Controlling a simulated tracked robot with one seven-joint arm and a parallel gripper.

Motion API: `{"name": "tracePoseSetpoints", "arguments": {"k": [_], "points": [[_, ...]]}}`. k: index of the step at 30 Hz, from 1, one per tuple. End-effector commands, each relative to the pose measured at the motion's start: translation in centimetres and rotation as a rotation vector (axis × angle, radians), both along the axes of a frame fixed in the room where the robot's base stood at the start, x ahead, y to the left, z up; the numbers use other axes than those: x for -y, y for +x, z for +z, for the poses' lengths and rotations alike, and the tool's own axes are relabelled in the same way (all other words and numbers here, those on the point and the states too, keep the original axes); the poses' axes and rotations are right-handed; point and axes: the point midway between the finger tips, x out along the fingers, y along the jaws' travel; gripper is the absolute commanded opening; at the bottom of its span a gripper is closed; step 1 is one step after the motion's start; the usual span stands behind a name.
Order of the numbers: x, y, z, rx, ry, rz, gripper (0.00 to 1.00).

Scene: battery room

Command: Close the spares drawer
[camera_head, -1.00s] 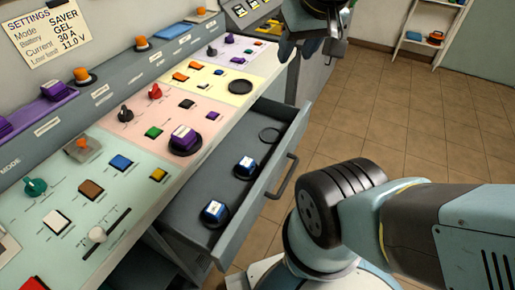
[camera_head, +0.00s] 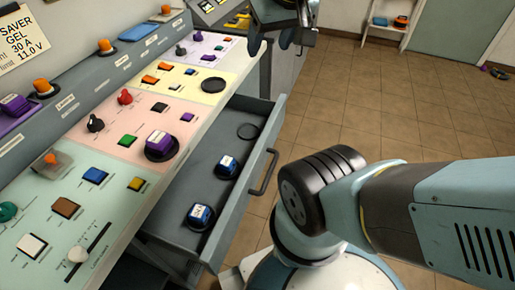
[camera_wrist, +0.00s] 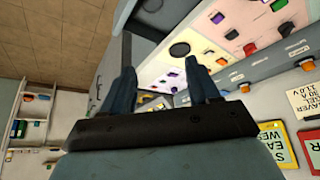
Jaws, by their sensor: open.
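The spares drawer (camera_head: 222,224) is pulled out from under the console in the head view. Its dark handle (camera_head: 265,172) is on the front panel, facing right. Part of the drawer appears at the top there (camera_wrist: 160,22).
The console top (camera_head: 120,180) beside the drawer carries buttons, knobs, a slider and a purple battery (camera_head: 158,144) in a round holder. Open tiled floor (camera_head: 380,110) lies to the right. A white shelf (camera_head: 385,22) stands at the back. My arm fills the lower right.

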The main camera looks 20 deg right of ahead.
Motion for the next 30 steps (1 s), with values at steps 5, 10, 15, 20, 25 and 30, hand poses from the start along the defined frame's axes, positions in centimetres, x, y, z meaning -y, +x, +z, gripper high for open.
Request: {"name": "tracePoseSetpoints", "arguments": {"k": [5, 10, 15, 20, 25, 30], "points": [[0.3, 0.7, -0.6, -0.042, 0.018, -0.032, 0.43], [1.2, 2.4, -2.5, -0.154, 0.077, -0.124, 0.26], [2.4, 4.1, -4.8, -0.277, 0.158, -0.230, 0.10], [3.8, 5.5, -7.1, -0.386, 0.245, -0.331, 0.00], [5.4, 6.9, -9.6, -0.494, 0.350, -0.438, 0.00], [7.3, 8.0, -12.2, -0.594, 0.468, -0.546, 0.00]]}}
